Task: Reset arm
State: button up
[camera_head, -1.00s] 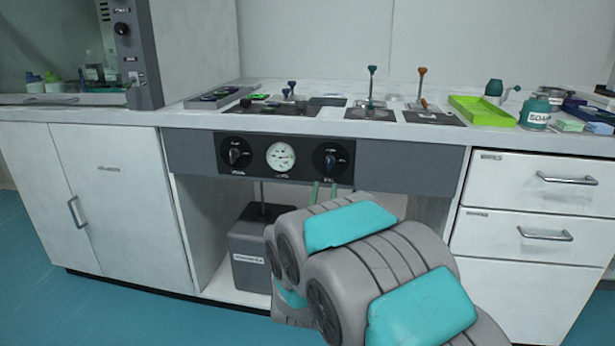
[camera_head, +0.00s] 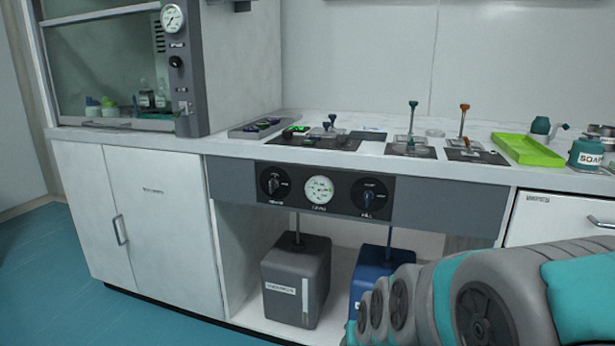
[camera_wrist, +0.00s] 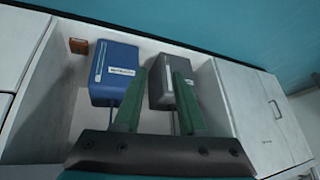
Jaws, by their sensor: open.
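My gripper (camera_wrist: 158,103) shows in the wrist view as two green fingers held apart, with nothing between them. The wrist picture is turned over, with the teal floor at the top. Beyond the fingers are a blue box (camera_wrist: 117,72) and a dark grey box (camera_wrist: 171,82) in the open bay under the bench. In the head view my arm fills the lower right, and my gripper is hidden there. The grey box (camera_head: 296,280) stands in the bay, and the blue box (camera_head: 372,272) is partly behind my arm.
The bench front has a panel with two knobs and a gauge (camera_head: 319,190). On the bench top are a green tray (camera_head: 528,150), a soap container (camera_head: 585,156) and upright levers. A glass-fronted hood stands at left above a white cabinet (camera_head: 160,215). Floor at lower left is clear.

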jog(key=s+d+g, duration=0.2)
jog(key=s+g, duration=0.2)
jog(key=s, duration=0.9)
jog(key=s+d+r+g+h, duration=0.1)
jog(key=s+d+g, duration=0.2)
jog(key=s, duration=1)
jog(key=shift+s+d+g, duration=0.15)
jog(key=shift+d+g, duration=0.15)
jog(key=shift+g, duration=0.2)
jog(key=shift+r, duration=0.1)
